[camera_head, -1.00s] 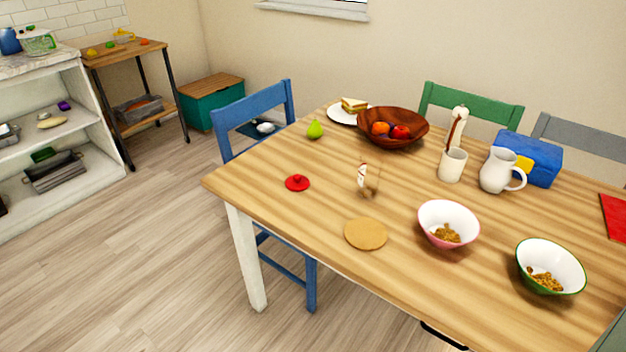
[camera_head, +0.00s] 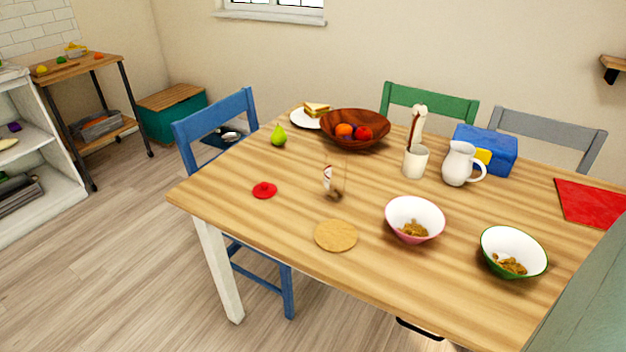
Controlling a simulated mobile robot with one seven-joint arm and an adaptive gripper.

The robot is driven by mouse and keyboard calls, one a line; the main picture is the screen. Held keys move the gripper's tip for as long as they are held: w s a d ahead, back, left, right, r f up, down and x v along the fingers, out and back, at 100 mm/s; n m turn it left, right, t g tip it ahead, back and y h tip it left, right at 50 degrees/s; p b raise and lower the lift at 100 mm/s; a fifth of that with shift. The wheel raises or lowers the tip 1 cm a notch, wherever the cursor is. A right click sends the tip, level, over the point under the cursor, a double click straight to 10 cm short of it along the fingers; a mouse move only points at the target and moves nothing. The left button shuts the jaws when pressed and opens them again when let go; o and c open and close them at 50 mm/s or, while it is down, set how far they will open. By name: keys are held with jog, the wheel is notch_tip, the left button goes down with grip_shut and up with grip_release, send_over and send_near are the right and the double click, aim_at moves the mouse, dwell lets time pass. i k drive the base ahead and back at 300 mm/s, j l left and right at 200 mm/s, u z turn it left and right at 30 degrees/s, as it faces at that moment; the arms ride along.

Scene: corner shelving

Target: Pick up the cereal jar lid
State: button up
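A small round red lid with a knob (camera_head: 264,190) lies flat near the left end of the wooden table; it looks like the cereal jar lid. A clear jar (camera_head: 333,182) with a little brown cereal at its bottom stands to the right of it, apart from it. The jar's walls are hard to see and its top looks open. My gripper is not in view.
The wooden table (camera_head: 300,218) also bears a round cork-coloured mat (camera_head: 336,236), cereal bowls (camera_head: 414,218) (camera_head: 513,252), a pear (camera_head: 279,136), a fruit bowl (camera_head: 355,130) and a white pitcher (camera_head: 460,164). A blue chair (camera_head: 218,128) stands at the left end. Floor is clear at front left.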

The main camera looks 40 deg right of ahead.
aim_at(265, 190)
jog(key=i+j, duration=0.5)
jog(key=i+z, duration=0.1)
jog(key=z, duration=1.25)
jog(key=i+z, duration=0.25)
jog(key=i, duration=0.2)
